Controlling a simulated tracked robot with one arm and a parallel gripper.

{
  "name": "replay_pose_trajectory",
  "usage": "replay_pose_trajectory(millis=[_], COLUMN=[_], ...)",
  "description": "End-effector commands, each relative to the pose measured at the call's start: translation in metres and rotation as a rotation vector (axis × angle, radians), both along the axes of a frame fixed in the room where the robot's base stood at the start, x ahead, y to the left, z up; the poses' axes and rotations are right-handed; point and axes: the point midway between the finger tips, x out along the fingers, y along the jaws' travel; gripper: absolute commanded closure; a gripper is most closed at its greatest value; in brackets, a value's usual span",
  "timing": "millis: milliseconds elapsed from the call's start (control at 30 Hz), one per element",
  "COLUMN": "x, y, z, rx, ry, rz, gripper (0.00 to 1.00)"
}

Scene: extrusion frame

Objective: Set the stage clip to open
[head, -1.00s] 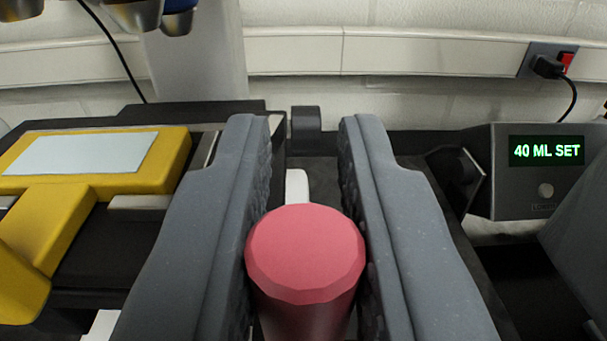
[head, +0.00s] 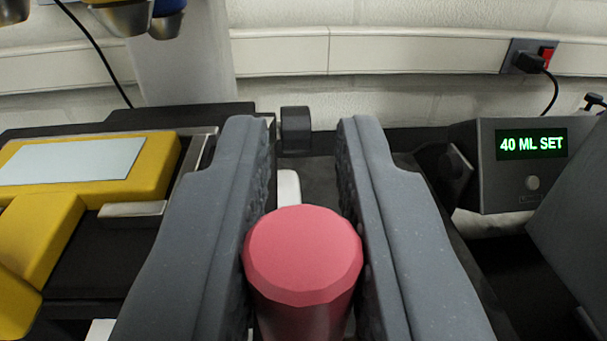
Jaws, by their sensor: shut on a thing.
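A red knob with a flat, faceted top (head: 303,255) stands between the two grey fingers of my gripper (head: 304,215) in the head view. The fingers press on it from left and right, so my gripper is shut on it. Its lower part runs out of the bottom of the picture. I cannot tell for sure whether this knob belongs to the stage clip. A small white piece (head: 289,187) shows just behind the knob, between the fingers, partly hidden.
A yellow part with a pale plate (head: 72,160) lies at left on a dark bed. A grey box with a display reading "40 ML SET" (head: 531,144) stands at right. A black block (head: 295,128) is behind the fingers. A wall socket with a plug (head: 528,62) is at the back.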

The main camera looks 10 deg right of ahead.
Motion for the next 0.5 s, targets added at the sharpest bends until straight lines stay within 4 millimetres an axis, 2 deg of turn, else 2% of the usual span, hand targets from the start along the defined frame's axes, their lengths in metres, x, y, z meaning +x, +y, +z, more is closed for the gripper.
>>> replay_pose_trajectory(millis=[67, 100, 133, 167, 500], x=[-0.0006, -0.0006, -0.0006, -0.0006, -0.0002], y=[0.0009, 0.0010, 0.0009, 0.0009, 0.0006], z=[0.0017, 0.0018, 0.0017, 0.0016, 0.0006], rx=[0.000, 0.000, 0.000, 0.000, 0.000], ry=[-0.003, -0.003, -0.003, -0.003, -0.001], rz=[0.002, 0.002, 0.002, 0.002, 0.002], gripper=[1.00, 0.71, 0.63, 0.60, 0.60])
